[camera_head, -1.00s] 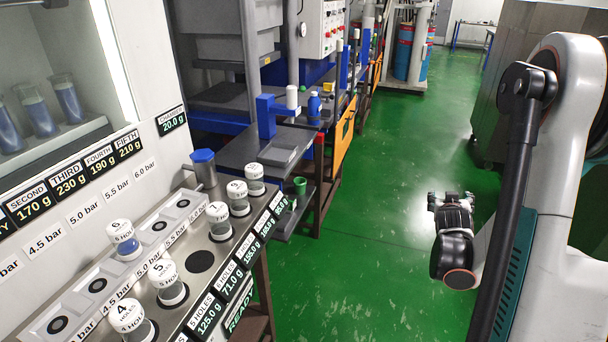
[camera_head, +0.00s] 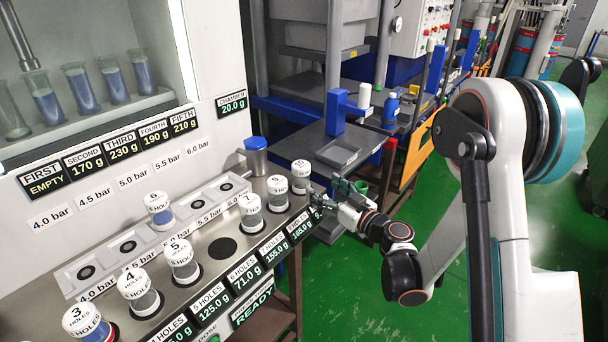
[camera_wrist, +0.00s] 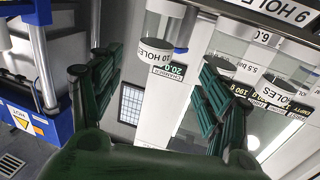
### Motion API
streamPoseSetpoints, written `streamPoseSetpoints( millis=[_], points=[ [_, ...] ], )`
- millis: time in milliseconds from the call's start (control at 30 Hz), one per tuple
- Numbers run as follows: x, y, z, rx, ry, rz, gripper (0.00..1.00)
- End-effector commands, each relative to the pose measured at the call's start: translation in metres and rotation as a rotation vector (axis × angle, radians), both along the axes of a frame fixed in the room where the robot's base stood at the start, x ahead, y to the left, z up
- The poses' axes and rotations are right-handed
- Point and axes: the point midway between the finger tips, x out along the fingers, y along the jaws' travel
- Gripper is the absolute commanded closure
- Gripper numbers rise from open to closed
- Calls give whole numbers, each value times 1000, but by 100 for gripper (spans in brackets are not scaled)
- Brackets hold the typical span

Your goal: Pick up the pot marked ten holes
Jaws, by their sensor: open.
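The pot at the far right end of the front row (camera_head: 301,176) is clear with a white cap; its number is too small to read for certain in the head view. In the wrist view, a white-capped pot (camera_wrist: 160,45) with an inverted label that seems to read 10 holes lies between the fingers' lines of sight. My gripper (camera_head: 325,194) is open and empty, just right of the end pot and apart from it. Its green fingers (camera_wrist: 160,80) stand to either side of the pot in the wrist view.
Neighbouring pots stand close by, including the 7-holes pot (camera_head: 252,212) and an unclear one (camera_head: 277,193). The 6-holes pot (camera_head: 158,210) stands in the back row; a dark empty seat (camera_head: 222,248) lies in front. A blue-lidded canister (camera_head: 257,157) stands behind.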

Motion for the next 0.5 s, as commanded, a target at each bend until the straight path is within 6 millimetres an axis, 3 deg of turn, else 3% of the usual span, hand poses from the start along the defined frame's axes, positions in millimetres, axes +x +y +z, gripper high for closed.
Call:
streamPoseSetpoints(
  millis=[300, 500],
  points=[
    [43, 34, -1, 0, -1, -1, 30],
    [54, 43, 0, 0, -2, -3, 30]
  ],
)
